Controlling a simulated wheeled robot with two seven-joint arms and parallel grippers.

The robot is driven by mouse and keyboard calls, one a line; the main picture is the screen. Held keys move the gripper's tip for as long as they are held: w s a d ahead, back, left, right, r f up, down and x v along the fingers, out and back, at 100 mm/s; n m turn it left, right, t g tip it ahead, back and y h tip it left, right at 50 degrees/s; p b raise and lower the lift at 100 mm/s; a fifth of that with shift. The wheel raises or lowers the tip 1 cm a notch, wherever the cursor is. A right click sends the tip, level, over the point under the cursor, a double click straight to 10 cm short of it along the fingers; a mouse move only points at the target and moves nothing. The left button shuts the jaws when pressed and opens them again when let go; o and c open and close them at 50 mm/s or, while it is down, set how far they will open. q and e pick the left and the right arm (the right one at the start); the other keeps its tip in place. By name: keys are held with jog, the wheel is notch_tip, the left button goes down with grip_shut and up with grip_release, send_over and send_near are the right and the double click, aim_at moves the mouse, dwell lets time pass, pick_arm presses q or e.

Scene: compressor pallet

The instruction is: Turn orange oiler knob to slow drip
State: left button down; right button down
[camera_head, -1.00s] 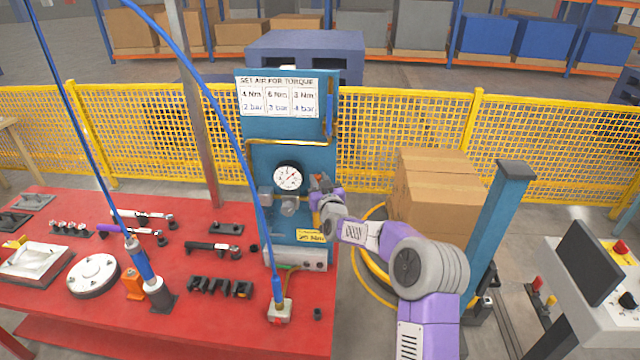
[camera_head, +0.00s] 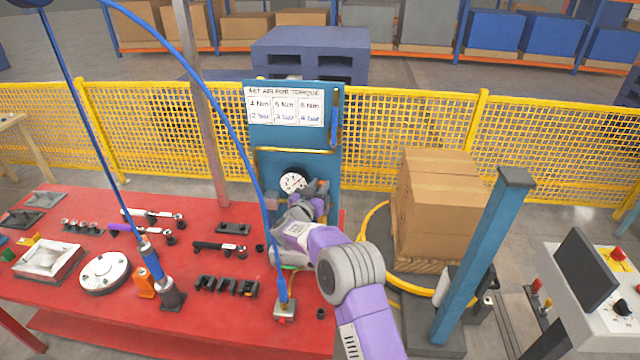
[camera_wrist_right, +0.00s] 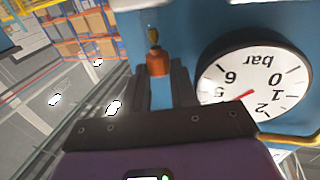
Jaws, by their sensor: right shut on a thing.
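The orange oiler knob (camera_wrist_right: 157,64) shows in the right wrist view, with a small amber and glass part above it. My right gripper (camera_wrist_right: 158,78) has one finger on each side of the knob and is shut on it. In the head view my right gripper (camera_head: 318,188) is at the blue panel (camera_head: 290,140), just right of the pressure gauge (camera_head: 293,182). The arm and gripper hide the knob there. The gauge also shows in the wrist view (camera_wrist_right: 252,78), upside down, with a red needle and "bar" on its face. My left gripper is not in view.
The red table (camera_head: 60,325) holds tools, a white disc (camera_head: 104,272) and a grey box with a hose (camera_head: 285,311). A blue hose (camera_head: 243,130) arcs down in front of the panel. Cardboard boxes (camera_head: 437,205) and a blue post (camera_head: 480,260) stand right of my arm.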

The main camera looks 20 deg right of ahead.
jog(key=shift+g+h, duration=0.3)
jog(key=c, duration=1.2)
grip_release()
jog(key=o, duration=0.3)
jog(key=shift+r, duration=0.1)
jog(key=shift+a, duration=0.15)
